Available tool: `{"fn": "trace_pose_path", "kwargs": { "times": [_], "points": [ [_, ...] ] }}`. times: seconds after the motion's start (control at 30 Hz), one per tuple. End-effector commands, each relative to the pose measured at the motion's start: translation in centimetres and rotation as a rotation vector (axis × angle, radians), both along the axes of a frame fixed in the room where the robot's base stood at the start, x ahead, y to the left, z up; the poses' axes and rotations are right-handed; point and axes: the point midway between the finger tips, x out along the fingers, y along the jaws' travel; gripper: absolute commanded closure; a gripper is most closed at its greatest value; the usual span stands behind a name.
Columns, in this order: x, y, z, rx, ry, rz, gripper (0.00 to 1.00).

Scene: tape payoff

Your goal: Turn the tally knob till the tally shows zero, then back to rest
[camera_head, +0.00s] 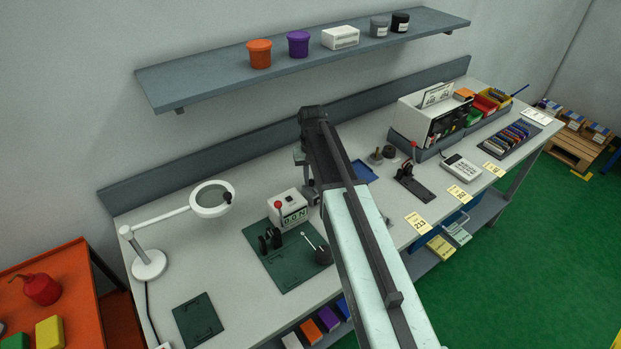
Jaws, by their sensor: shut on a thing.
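The tally (284,206) is a small white box with a red ball on top at its left. It stands on a dark green mat (275,262) on the bench. Its window (294,216) seems to show two zeros, and the last character is unclear. My gripper (312,194) is beside the tally's right side, partly hidden by my arm. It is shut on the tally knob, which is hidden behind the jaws. How far the knob is turned cannot be seen.
A black stand (271,240) and a dark round piece with a thin lever (322,255) share the mat. A magnifier lamp (211,199) stands to the left. A blue tray (363,172) and a red-knobbed lever device (411,181) lie to the right. A shelf (215,77) hangs above.

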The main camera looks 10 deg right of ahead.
Motion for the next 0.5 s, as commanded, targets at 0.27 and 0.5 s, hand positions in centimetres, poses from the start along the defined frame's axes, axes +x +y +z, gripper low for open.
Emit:
{"fn": "trace_pose_path", "kwargs": {
  "times": [0.27, 0.5],
  "points": [
    [0.02, 0.01, 0.00, -0.001, -0.001, -0.180, 1.00],
    [0.02, 0.04, 0.00, -0.001, -0.001, -0.268, 1.00]
  ]
}}
